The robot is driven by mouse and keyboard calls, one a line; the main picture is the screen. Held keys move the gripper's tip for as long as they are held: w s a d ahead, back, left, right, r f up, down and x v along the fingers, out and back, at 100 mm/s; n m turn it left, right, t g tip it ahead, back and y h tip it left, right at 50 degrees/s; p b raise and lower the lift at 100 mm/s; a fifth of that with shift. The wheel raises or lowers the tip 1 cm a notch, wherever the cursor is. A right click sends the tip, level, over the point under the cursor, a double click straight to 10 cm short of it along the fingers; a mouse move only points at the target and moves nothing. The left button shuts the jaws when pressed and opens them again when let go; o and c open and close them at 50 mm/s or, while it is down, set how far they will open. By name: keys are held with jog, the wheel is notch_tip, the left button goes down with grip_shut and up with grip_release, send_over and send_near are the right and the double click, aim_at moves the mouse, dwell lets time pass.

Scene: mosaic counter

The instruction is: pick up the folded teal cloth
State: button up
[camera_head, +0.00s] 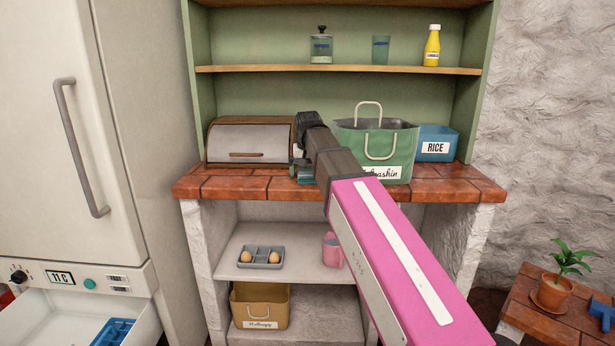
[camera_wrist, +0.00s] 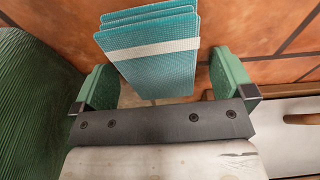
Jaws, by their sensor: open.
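The folded teal cloth (camera_wrist: 155,65) shows in the wrist view as a stack of layers with a pale stripe, over the brown tiles. My gripper (camera_wrist: 163,72) is open, with one green finger on each side of the cloth. There is a gap at the right finger, and the left finger is close to the cloth's edge. I cannot tell how far the fingers reach down beside it. In the head view my arm hides most of this spot; a small bit of teal shows there, and I cannot tell whether it is cloth or finger.
A green bag (camera_head: 400,136) stands right of my gripper, with a blue RICE box (camera_head: 436,150) beyond. A bread bin (camera_head: 248,143) stands to the left. Above, a shelf (camera_head: 345,70) holds a jar, a glass and a yellow bottle. The counter's front left (camera_head: 222,187) is clear.

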aim_at(307, 171)
jog(key=c, duration=1)
jog(key=shift+o, duration=0.2)
jog(key=shift+r, duration=0.15)
jog(key=shift+r, duration=0.6)
notch_tip(307, 171, up, 2)
jog(key=shift+w+r, duration=0.1)
jog(key=shift+r, duration=0.15)
jog(key=s+a+r, duration=0.6)
jog(key=a+r, duration=0.1)
jog(key=a, duration=0.3)
jog(key=o, duration=0.3)
jog(key=shift+c, duration=1.1)
